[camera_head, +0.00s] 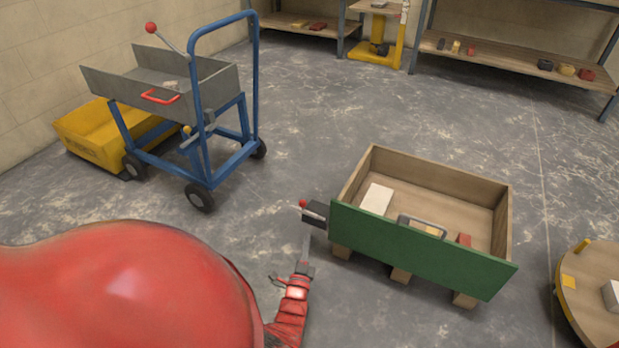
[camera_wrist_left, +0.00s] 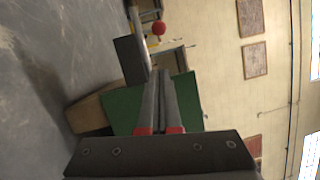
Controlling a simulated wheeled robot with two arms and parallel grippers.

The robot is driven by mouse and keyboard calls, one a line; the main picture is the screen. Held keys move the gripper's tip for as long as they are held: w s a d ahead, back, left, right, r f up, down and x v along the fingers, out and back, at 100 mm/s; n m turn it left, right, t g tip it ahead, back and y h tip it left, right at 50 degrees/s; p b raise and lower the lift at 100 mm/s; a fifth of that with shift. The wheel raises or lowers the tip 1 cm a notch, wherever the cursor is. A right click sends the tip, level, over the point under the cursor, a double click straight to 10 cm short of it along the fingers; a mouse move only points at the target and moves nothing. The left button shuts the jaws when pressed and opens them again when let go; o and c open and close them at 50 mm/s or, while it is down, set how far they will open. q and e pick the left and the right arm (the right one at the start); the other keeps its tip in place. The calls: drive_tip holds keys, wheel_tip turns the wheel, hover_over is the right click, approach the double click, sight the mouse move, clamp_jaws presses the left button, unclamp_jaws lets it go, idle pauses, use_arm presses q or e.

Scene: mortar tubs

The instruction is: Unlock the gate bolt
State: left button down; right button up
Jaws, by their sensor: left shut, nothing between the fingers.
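The gate is a green panel (camera_head: 420,250) on the near side of a wooden crate (camera_head: 445,165). At its left end is a dark bolt housing (camera_head: 316,213) with a small red ball knob (camera_head: 302,203) on a pale rod. My left gripper (camera_head: 307,240) is shut and empty, its fingers just below and in front of the bolt housing. In the left wrist view, the shut fingers (camera_wrist_left: 161,85) point along the green panel (camera_wrist_left: 124,106), with the red knob (camera_wrist_left: 159,28) beyond their tips. I cannot tell whether they touch anything. My right gripper is not in view.
The crate holds a white block (camera_head: 377,199) and a grey-handled item (camera_head: 422,226). A blue trolley (camera_head: 222,165) with a grey tray stands left, by a yellow tub (camera_head: 90,140). A round wooden table (camera_head: 590,295) is at right. The middle floor is clear.

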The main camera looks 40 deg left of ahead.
use_arm(q)
drive_tip(key=shift+v, duration=1.15)
